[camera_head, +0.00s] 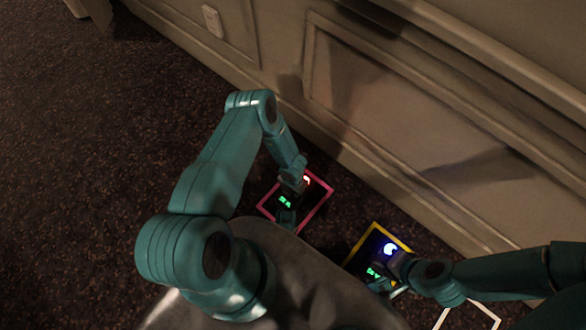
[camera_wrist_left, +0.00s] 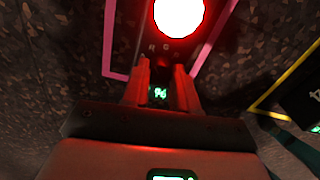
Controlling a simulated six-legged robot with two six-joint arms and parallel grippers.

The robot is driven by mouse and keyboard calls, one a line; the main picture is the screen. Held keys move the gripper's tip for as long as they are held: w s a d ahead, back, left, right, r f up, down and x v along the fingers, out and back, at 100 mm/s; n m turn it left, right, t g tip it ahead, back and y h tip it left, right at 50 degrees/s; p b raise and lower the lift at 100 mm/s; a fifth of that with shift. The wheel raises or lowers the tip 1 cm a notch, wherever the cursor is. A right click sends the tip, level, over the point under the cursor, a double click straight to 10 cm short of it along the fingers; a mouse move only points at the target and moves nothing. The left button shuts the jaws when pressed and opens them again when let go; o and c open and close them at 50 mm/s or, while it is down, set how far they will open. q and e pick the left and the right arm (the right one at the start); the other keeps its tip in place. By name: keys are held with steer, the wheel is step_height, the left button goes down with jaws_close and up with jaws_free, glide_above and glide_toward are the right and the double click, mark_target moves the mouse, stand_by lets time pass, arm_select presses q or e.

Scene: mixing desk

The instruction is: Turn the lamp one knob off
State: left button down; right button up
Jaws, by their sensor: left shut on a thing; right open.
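In the left wrist view the lamp (camera_wrist_left: 178,16) glows bright red just beyond the fingertips. My left gripper (camera_head: 293,184) is over this panel; its fingers (camera_wrist_left: 163,72) are shut on a small knob that they mostly hide. My right gripper (camera_head: 388,275) is open at a yellow-framed panel (camera_head: 363,241), which has a lit blue-white lamp (camera_head: 390,249) and green digits (camera_head: 373,272).
A white-framed panel (camera_head: 488,311) shows partly at the lower right, under my right arm. A panelled wall (camera_head: 400,130) runs behind the panels. Dark speckled carpet (camera_head: 90,150) lies open at the left.

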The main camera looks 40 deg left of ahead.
arm_select(q)
steer(key=n+p, duration=0.1)
steer(key=n, duration=0.2)
steer(key=shift+r+n+p, duration=0.15)
steer(key=shift+n+p, duration=1.15)
steer(key=shift+n, duration=1)
steer(key=c, duration=0.9)
jaws_free()
steer(key=shift+o, duration=0.2)
step_height(320, 180, up, 16)
steer(key=p, duration=0.7)
steer(key=shift+p, duration=0.4)
